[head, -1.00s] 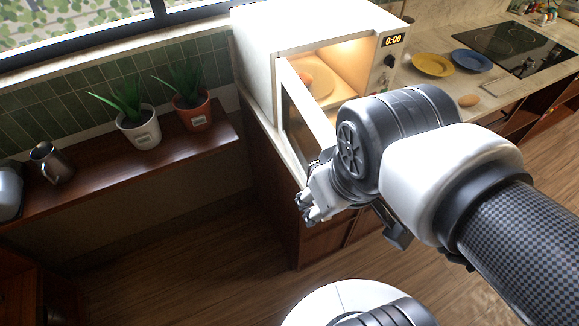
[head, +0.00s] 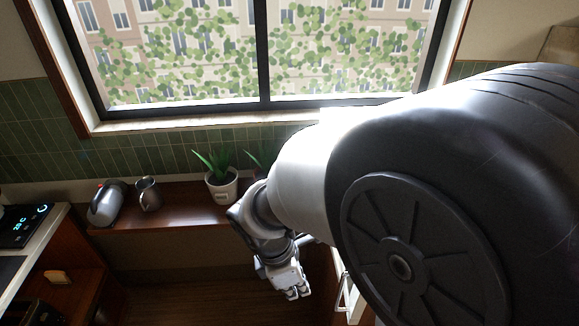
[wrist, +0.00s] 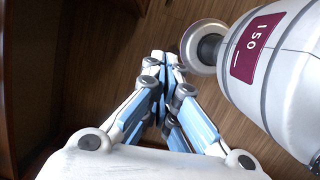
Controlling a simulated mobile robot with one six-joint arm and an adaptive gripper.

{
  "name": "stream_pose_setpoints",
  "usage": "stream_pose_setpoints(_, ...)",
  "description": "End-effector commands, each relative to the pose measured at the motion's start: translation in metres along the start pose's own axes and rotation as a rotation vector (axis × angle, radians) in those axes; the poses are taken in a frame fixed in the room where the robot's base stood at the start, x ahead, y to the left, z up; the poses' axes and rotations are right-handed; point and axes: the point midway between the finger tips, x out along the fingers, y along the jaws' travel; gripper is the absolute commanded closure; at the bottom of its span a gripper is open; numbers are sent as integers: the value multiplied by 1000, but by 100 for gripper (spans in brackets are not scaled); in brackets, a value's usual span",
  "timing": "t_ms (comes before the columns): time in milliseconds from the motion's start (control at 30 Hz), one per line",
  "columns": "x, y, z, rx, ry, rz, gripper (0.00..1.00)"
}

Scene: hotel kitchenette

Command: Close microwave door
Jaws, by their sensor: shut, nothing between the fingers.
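My gripper (head: 293,293) hangs low in the head view, in front of the shelf and over the dark wooden floor. In the wrist view its fingers (wrist: 165,60) are together and hold nothing. A narrow white edge (head: 345,292) shows just right of my gripper in the head view. It may be part of the open microwave door, but my arm covers most of that area. The microwave body is hidden behind my arm, so I cannot tell the door's angle. No microwave part shows in the wrist view.
A wooden shelf (head: 180,213) under the window holds a kettle (head: 105,205), a metal jug (head: 148,194) and a potted plant (head: 222,187). A second plant is partly hidden. A counter (head: 32,240) stands at the left. The floor (wrist: 110,35) below my gripper looks clear.

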Motion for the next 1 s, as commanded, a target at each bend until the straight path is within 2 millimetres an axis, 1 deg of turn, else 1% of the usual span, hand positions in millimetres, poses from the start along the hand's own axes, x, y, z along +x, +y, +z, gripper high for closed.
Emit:
stream_pose_setpoints(33,10,-1,0,2,-1,-3,100)
stream_pose_setpoints(167,36,-1,0,3,-2,-6,100)
stream_pose_setpoints(300,67,-1,0,4,-1,-5,100)
stream_pose_setpoints(467,99,-1,0,6,0,-4,100)
stream_pose_setpoints(500,97,0,10,11,2,-1,100)
stream_pose_setpoints(533,97,0,15,11,2,0,100)
stream_pose_setpoints(600,99,0,24,10,1,0,100)
stream_pose_setpoints(700,101,-1,33,9,1,-1,100)
stream_pose_setpoints(833,102,-1,39,7,1,0,100)
stream_pose_setpoints(1000,101,-1,39,6,1,0,100)
